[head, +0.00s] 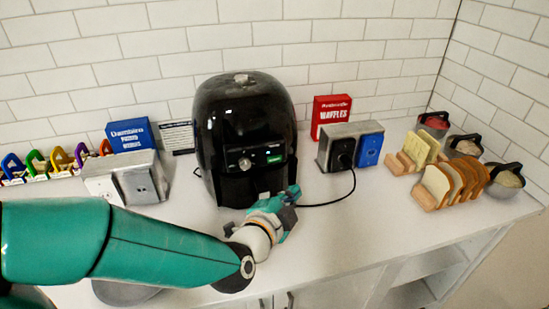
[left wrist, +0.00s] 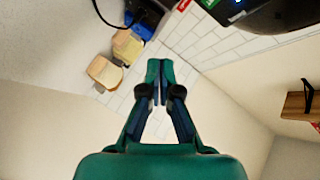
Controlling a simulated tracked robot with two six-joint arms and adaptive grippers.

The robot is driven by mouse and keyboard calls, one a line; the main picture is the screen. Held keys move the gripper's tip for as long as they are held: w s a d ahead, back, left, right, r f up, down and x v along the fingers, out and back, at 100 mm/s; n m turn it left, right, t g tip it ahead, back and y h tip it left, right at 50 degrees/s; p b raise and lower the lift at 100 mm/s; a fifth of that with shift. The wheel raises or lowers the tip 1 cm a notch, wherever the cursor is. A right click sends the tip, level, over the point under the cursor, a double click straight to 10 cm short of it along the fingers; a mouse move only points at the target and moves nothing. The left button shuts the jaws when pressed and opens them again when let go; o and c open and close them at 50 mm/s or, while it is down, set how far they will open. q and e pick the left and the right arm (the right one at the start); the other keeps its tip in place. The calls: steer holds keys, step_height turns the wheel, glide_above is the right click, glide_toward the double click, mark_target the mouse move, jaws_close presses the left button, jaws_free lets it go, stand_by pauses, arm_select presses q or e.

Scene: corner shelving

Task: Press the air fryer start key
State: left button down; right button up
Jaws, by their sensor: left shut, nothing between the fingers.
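The black air fryer (head: 243,115) stands upright on the white counter against the tiled wall. Its front panel has a round knob and a small lit green display (head: 274,158); I cannot make out a separate start key. My left gripper (head: 293,193) is shut and empty, low in front of the fryer's lower right front, below the display. I cannot tell whether it touches the fryer. In the left wrist view the shut fingers (left wrist: 160,80) show in the middle, and part of the fryer (left wrist: 275,15) shows at the top right. My right gripper is not in view.
A metal socket box with a blue cover (head: 369,150) and black cord stands right of the fryer. Bread slices in wooden racks (head: 430,196) and lidded pots (head: 505,178) are further right. Another metal box (head: 143,178), a blue box (head: 131,136) and coloured clips are left. The counter's front is mostly clear.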

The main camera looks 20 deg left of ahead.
arm_select(q)
steer(key=b, duration=0.1)
glide_toward(284, 159)
steer(key=w+d+f, duration=0.2)
steer(key=w+d, duration=0.1)
steer(key=shift+w+a+r, duration=0.3)
steer(key=shift+w+a, duration=0.4)
steer(key=shift+a, duration=0.15)
steer(key=shift+s, duration=0.1)
stand_by(0.5)
steer(key=shift+a, duration=0.1)
steer(key=shift+w+a+b, duration=0.15)
steer(key=shift+w+b, duration=0.2)
steer(key=shift+w, duration=0.05)
steer(key=shift+w+a+r, duration=0.1)
steer(key=shift+w+a, duration=0.1)
steer(key=shift+w, duration=0.05)
stand_by(0.7)
steer(key=shift+s, duration=0.1)
steer(key=shift+s+d, duration=0.45)
steer(key=shift+s, duration=0.05)
